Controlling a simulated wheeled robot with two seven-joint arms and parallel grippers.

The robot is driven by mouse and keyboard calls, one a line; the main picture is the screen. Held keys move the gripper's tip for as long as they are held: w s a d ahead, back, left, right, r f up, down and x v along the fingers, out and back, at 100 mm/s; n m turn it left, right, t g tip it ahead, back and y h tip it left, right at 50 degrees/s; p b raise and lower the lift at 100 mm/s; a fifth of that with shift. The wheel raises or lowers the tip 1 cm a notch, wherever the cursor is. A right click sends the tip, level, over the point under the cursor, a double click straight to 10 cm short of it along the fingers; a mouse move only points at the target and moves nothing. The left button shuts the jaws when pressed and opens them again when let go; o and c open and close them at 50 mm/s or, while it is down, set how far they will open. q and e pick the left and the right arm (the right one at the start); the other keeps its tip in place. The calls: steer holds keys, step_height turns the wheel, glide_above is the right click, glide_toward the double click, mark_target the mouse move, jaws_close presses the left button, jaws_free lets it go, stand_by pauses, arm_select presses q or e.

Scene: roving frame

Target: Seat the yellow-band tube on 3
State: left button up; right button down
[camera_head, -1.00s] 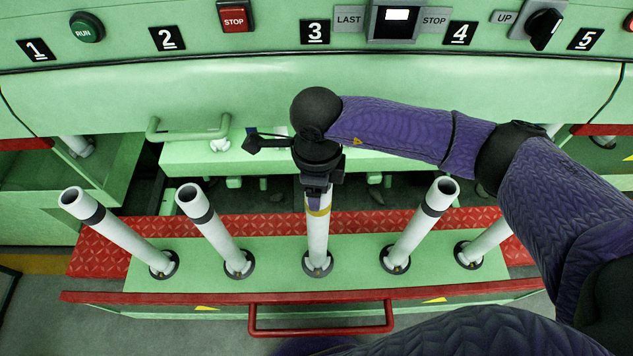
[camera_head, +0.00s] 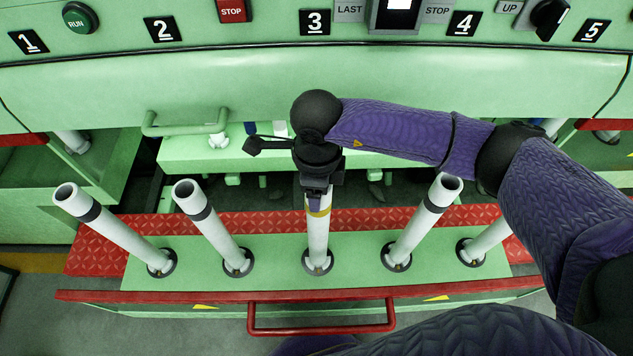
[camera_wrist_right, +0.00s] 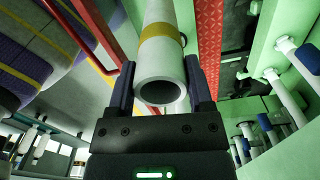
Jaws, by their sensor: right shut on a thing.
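The yellow-band tube (camera_head: 318,235) is white and stands upright on the middle peg base of the green ledge, below the number 3 plate (camera_head: 314,22). Its lower end is at the round black base (camera_head: 317,263); whether it is fully down I cannot tell. My right gripper (camera_head: 318,200) is shut on the tube's upper part, just above the yellow band. In the right wrist view the tube (camera_wrist_right: 162,60) sits between the two fingers (camera_wrist_right: 162,88), with its open end facing the camera. My left gripper is not in view.
Black-band tubes lean in the other bases: two at left (camera_head: 100,218) (camera_head: 208,220), one right of centre (camera_head: 425,222), and one at far right (camera_head: 488,240), partly behind my arm. A red handle (camera_head: 322,331) projects in front. A green panel with buttons spans the back.

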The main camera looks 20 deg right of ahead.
steer(key=shift+f, duration=0.2)
jaws_free()
stand_by(0.6)
step_height(320, 180, up, 10)
steer(key=p, duration=0.3)
steer(key=shift+p, duration=0.4)
